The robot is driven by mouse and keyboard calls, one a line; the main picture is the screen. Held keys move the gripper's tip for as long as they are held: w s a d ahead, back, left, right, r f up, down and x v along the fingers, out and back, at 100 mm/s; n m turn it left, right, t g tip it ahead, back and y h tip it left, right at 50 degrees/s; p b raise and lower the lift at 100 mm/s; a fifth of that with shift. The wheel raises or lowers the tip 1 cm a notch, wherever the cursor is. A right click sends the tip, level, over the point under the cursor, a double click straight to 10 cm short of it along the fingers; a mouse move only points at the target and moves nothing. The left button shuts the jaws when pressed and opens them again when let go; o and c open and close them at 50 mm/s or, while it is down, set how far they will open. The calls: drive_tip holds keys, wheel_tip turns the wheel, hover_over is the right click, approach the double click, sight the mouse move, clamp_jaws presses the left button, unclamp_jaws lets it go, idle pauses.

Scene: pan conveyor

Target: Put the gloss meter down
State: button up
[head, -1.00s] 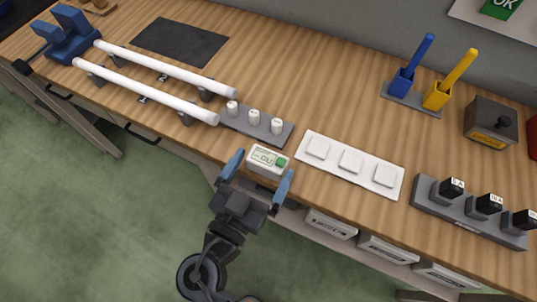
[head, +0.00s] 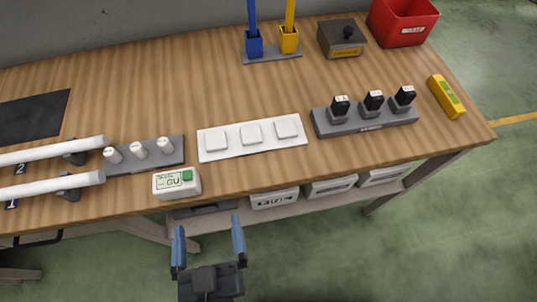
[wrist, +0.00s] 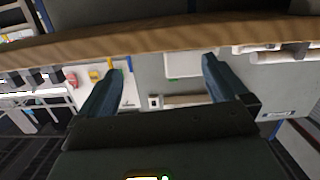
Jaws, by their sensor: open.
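The gloss meter (head: 177,182) is a small pale box with a greenish display reading "GU" and a green button. In the head view it rests on the wooden worktop (head: 250,90) at the front edge, left of centre, and nothing holds it. My gripper (head: 208,240) is open and empty, in front of the table edge, below and to the right of the meter, apart from it. In the wrist view my gripper's blue fingers (wrist: 158,85) are spread wide with nothing between them, and the table edge (wrist: 160,38) crosses above them. The meter cannot be made out there.
Behind the meter stands a grey block with three white cylinders (head: 140,155). A white tray with three square pads (head: 252,134) lies to its right, then a grey rack with black-topped pieces (head: 365,115). Two white rollers (head: 50,185) lie left. Drawer-like boxes (head: 330,187) sit under the worktop.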

drive_tip(key=s+d+f+g, duration=0.2)
drive_tip(key=d+f+g, duration=0.1)
drive_tip(key=d, duration=0.7)
drive_tip(key=s+d+f+g, duration=0.2)
drive_tip(key=d+f, duration=0.1)
drive_tip(key=d, duration=0.7)
drive_tip(key=s+d+r+m+t+h, duration=0.1)
drive_tip(key=s+d+r, duration=0.3)
drive_tip(key=r, duration=0.5)
drive_tip(key=s+d+r+m+t+h, duration=0.2)
drive_tip(key=s+d+r+t, duration=0.1)
drive_tip(key=d+r, duration=0.5)
drive_tip(key=shift+s+d+r+m+h, duration=0.3)
drive_tip(key=shift+s+r, duration=0.35)
drive_tip(key=shift+r, duration=0.05)
